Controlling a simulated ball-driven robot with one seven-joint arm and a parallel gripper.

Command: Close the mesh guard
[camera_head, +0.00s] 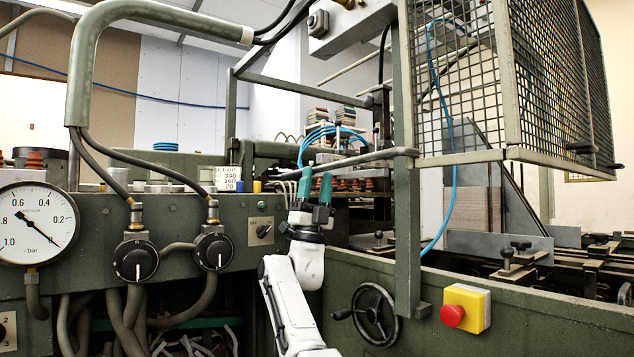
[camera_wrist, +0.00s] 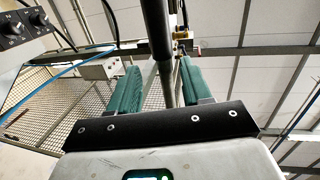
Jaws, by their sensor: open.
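The mesh guard (camera_head: 555,85), a grey-green frame with wire mesh panels, fills the upper right of the head view, raised above the machine bed. Small dark knobs sit at its lower right edge. A grey bar (camera_head: 365,160) reaches left from the upright post beside the guard towards my gripper (camera_head: 317,176). My gripper points up with its two teal fingers apart, at the bar's left part. In the wrist view, a dark bar (camera_wrist: 157,30) runs between the open fingers (camera_wrist: 158,88); I cannot tell whether they touch it. Mesh (camera_wrist: 75,100) shows behind the fingers.
A red stop button (camera_head: 452,315) on a yellow box and a black handwheel (camera_head: 374,314) are on the machine front, right of my arm. A pressure gauge (camera_head: 38,223), knobs and hoses crowd the left. Blue hoses (camera_head: 325,135) hang behind my gripper.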

